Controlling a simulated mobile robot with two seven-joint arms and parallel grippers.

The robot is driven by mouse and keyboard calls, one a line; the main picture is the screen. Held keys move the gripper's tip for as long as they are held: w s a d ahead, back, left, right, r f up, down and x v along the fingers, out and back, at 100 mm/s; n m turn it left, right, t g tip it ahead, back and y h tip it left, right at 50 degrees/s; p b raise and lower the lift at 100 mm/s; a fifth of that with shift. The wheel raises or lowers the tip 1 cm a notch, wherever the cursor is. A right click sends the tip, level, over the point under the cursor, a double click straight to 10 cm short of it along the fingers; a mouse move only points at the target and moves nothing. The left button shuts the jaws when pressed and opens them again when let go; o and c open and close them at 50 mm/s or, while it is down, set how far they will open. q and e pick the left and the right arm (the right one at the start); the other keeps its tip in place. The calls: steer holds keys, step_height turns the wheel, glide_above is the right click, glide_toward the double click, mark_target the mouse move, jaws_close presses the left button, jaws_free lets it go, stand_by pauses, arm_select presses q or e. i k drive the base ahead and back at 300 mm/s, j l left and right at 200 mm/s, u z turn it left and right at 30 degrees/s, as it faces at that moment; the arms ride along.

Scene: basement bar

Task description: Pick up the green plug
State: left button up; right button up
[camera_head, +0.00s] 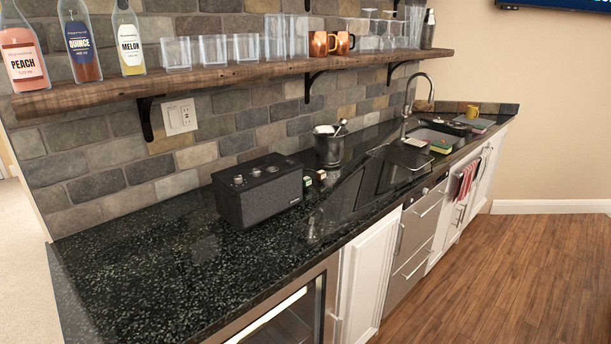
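Two small plug-like blocks lie on the dark counter just right of the black speaker box. The nearer one (307,181) looks greenish with a pale face and is probably the green plug. The other small block (321,174) sits right behind it, with a pale face and dark body. Both are too small to tell their details. Neither of my grippers is in view.
The black speaker (258,190) stands left of the plugs. A dark ice bucket (328,148) stands behind them. A wall outlet (180,117) is above the counter. A wooden shelf (230,75) with bottles and glasses overhangs. The left counter (150,260) is clear.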

mark_target(307, 181)
steer(key=i+l+u, duration=0.15)
steer(key=l, duration=0.2)
steer(key=i+l+u, duration=0.1)
steer(key=l, duration=0.25)
steer(key=i+l+u, duration=0.15)
steer(key=l, duration=0.25)
steer(key=i+l+u, duration=0.15)
steer(key=l, duration=0.2)
